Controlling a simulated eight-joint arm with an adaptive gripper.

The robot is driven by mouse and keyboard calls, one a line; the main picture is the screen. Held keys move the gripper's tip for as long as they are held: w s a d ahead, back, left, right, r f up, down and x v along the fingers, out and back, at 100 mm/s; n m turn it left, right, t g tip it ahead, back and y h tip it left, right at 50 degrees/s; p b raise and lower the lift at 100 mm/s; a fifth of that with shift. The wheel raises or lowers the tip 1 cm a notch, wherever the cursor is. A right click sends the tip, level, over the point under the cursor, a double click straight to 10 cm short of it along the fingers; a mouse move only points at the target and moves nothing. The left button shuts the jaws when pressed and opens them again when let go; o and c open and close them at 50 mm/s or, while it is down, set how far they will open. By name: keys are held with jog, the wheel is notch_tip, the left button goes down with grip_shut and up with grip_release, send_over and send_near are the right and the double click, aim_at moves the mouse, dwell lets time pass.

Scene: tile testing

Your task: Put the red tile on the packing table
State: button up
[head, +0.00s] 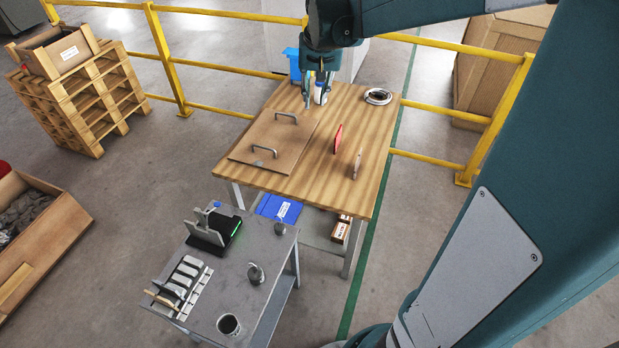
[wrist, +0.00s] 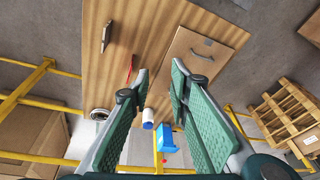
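The red tile (head: 338,138) stands on edge on the wooden table (head: 335,185), right of a brown board with two handles (head: 277,140). In the wrist view the red tile (wrist: 130,68) shows as a thin edge, left of and partly behind the left finger. My gripper (head: 317,98) is above the far part of the wooden table, beyond the red tile. Its fingers are apart with nothing between them in the wrist view (wrist: 159,78). A grey metal table (head: 255,318) stands nearer. I cannot tell which table is the packing table.
A pale tile (head: 357,163) stands near the red one. A tape roll (head: 378,97) and a white-and-blue cylinder (head: 320,92) sit at the far side. Yellow rails (head: 225,68) run behind. The grey table carries a black device (head: 212,235) and a cup (head: 229,324).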

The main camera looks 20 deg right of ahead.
jog(key=s+a+r+n+t, duration=0.1)
jog(key=s+a+r, duration=0.1)
jog(key=s+a, duration=0.4)
jog(key=s+a+r+n+t, duration=0.1)
jog(key=s+a+r, duration=0.15)
jog(key=s, duration=0.55)
jog(key=s+a+f+n+t, duration=0.1)
jog(key=s+a+f, duration=0.1)
jog(key=s, duration=0.5)
jog(key=s+a+f+n+t, duration=0.1)
jog(key=s+a+f+n, duration=0.1)
jog(key=s+a, duration=0.3)
jog(key=s+f, duration=0.1)
jog(key=s, duration=0.2)
jog(key=shift+y, duration=0.4)
